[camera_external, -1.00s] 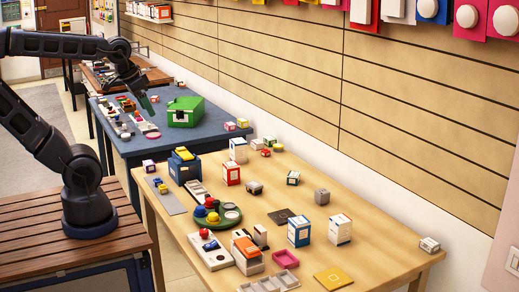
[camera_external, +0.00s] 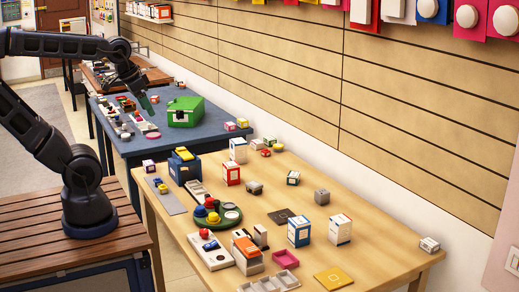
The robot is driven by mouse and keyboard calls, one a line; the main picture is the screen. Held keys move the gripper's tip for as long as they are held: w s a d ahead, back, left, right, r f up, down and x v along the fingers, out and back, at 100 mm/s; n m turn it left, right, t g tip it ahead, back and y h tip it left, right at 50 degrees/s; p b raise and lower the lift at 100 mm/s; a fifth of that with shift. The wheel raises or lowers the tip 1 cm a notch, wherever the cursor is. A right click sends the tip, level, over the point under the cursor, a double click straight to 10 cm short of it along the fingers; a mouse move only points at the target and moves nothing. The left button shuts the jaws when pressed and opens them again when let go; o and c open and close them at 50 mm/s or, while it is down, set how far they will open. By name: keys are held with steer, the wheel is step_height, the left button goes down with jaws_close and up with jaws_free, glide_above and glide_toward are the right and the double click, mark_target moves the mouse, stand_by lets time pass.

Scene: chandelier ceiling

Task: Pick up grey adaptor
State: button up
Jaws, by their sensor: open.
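My gripper (camera_external: 148,106) hangs over the blue table (camera_external: 189,140), pointing down just left of the green box (camera_external: 185,111). Its jaws are open, and nothing shows between them.
The green box stands close to my gripper's right. A pink disc (camera_external: 153,135) lies near the blue table's front edge. The wooden table (camera_external: 375,262) holds many small boxes and a green round tray (camera_external: 232,214). A slatted wall (camera_external: 290,70) runs behind the tables.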

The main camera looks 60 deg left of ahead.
steer(key=w+r+m, duration=0.2)
steer(key=w+r, duration=0.1)
steer(key=w, duration=0.5)
steer(key=m+g, duration=0.5)
steer(key=m, duration=1.1)
glide_above(322, 191)
step_height(322, 191, down, 30)
step_height(322, 191, down, 11)
steer(key=shift+w+r, duration=0.1)
steer(key=shift+r, duration=0.1)
steer(key=c, duration=1.1)
